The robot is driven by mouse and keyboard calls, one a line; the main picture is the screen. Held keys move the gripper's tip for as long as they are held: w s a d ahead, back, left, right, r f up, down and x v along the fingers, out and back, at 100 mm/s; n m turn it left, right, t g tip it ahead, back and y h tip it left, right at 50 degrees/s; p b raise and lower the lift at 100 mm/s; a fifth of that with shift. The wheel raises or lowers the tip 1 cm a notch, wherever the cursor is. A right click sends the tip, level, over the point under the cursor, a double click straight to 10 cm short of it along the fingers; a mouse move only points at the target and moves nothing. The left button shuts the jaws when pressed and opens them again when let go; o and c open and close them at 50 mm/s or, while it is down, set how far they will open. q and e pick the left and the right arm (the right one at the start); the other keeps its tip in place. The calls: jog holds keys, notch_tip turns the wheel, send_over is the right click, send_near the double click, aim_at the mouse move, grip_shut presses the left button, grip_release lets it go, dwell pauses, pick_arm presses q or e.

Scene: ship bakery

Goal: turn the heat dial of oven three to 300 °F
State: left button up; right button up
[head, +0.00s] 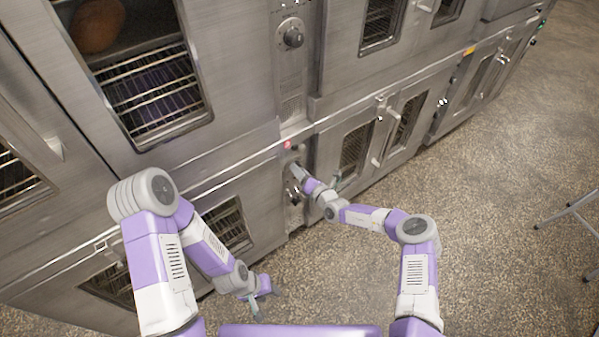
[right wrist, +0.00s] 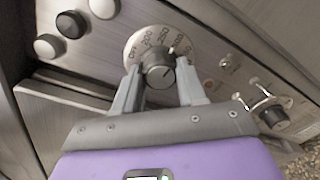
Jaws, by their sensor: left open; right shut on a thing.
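A heat dial (right wrist: 157,72) shows in the right wrist view, a dark knob on a pale round scale plate (right wrist: 135,50) marked OFF, 200, 250 and further numbers. A pale mark on the knob's upper right points roughly toward the numbers past 250; the exact reading is too small to tell. My right gripper (right wrist: 161,88) has a finger on each side of the knob and is shut on it. In the head view my right gripper (head: 296,170) reaches the lower oven's control panel. My left gripper (head: 266,302) is open and empty, low over the floor. No oven number is readable.
Another knob (right wrist: 271,112) is at the right, and several round buttons (right wrist: 71,24) are at the upper left in the right wrist view. An upper oven's dial (head: 290,38) is above. Oven doors line the wall. Speckled floor (head: 500,190) is clear at right, near a metal stand (head: 565,213).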

jog(key=shift+m, duration=0.3)
jog(key=shift+f, duration=0.1)
jog(key=o, duration=1)
jog(key=shift+o, duration=0.2)
jog(key=p+v, duration=0.3)
jog(key=v, duration=0.4)
jog(key=shift+s+d, duration=0.25)
jog(key=shift+s, duration=0.05)
